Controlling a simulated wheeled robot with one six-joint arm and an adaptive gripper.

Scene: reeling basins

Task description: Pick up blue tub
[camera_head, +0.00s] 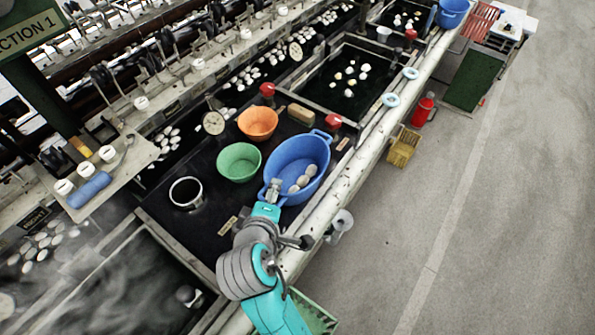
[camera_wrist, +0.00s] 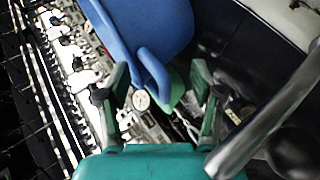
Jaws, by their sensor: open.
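The blue tub (camera_head: 312,150) is oval with a loop handle at each end. It stands on the dark basin deck and holds several pale cocoons (camera_head: 301,180). My gripper (camera_head: 273,190) is at the tub's near-left handle. In the wrist view the tub's wall (camera_wrist: 150,22) fills the upper middle, and its handle (camera_wrist: 152,66) appears between the spread fingers of my gripper (camera_wrist: 162,78). The gripper is open; I cannot tell whether a finger touches the handle.
A green bowl (camera_head: 239,162) and an orange bowl (camera_head: 258,122) stand left of the tub. A steel pot (camera_head: 186,193) is farther left. A white pipe (camera_head: 350,160) runs along the right edge. Another blue container (camera_head: 453,12) is far right. The floor at right is mostly clear.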

